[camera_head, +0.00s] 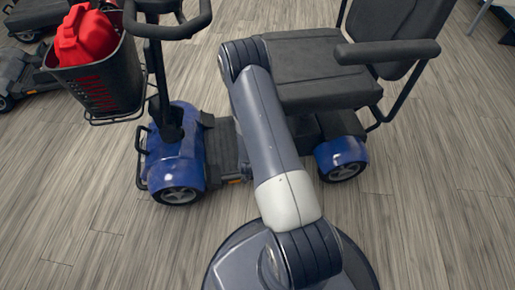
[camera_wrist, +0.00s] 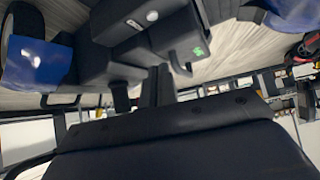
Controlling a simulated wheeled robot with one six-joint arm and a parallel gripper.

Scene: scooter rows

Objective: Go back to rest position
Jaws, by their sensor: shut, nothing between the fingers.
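My arm reaches forward from the bottom of the head view and bends down beside the seat of a blue mobility scooter (camera_head: 335,155). My gripper is hidden behind the arm there. The wrist picture looks upside down, with the floor at the top. A large dark padded surface, seemingly the scooter's seat (camera_wrist: 180,150), fills its lower part, close to the fingers. I cannot tell whether they touch it.
The scooter's seat (camera_head: 320,85) and armrest (camera_head: 388,51) stand right of my arm. Its front basket (camera_head: 100,82) holds a red container (camera_head: 85,38) at the left. Other scooters stand at the far left. The wood floor (camera_head: 440,190) is clear at the right.

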